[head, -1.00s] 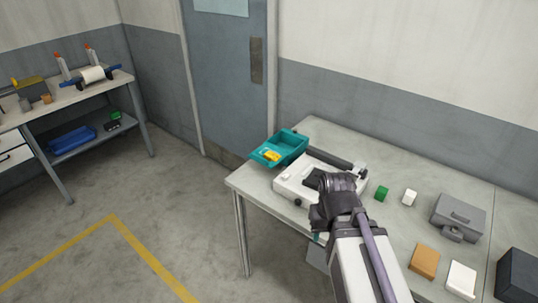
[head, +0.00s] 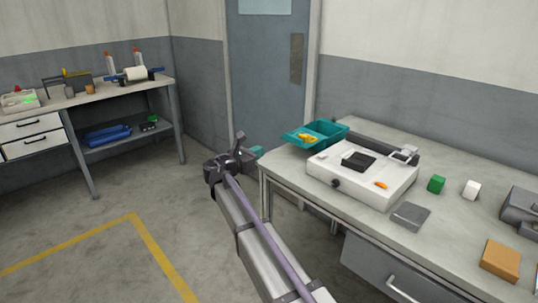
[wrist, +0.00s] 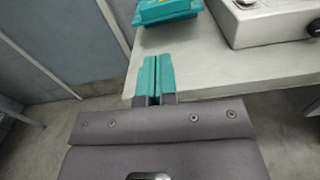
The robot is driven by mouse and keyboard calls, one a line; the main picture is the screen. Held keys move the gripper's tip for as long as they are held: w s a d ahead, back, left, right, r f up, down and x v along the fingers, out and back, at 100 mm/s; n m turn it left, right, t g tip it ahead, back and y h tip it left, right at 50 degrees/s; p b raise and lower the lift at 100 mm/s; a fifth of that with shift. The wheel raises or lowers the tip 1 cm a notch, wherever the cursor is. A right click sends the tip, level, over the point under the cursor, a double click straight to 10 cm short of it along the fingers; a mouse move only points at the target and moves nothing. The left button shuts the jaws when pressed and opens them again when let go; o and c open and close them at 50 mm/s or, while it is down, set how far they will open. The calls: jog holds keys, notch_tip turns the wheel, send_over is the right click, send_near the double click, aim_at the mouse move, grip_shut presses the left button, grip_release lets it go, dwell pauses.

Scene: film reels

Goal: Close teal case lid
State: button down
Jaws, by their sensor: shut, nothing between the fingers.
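The teal case (head: 328,130) sits at the table's far left corner, beside the white machine. It looks open, with a flatter teal part at its left front and small yellow-orange items (head: 307,138) showing. Which part is the lid is hard to tell. The case's near part also shows at the top of the wrist view (wrist: 167,11). My gripper (head: 257,151) is off the table's left edge, to the left of the case and apart from it. In the wrist view its teal fingers (wrist: 155,75) are together, with nothing between them.
The white machine (head: 335,180) stands right of the case on the table (head: 450,227). The floor left of the table is clear.

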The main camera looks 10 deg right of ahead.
aim_at(292, 138)
jog(key=shift+n, duration=0.3)
jog(key=x, duration=1.4)
jog(key=shift+d, duration=0.25)
jog(key=shift+d, duration=0.1)
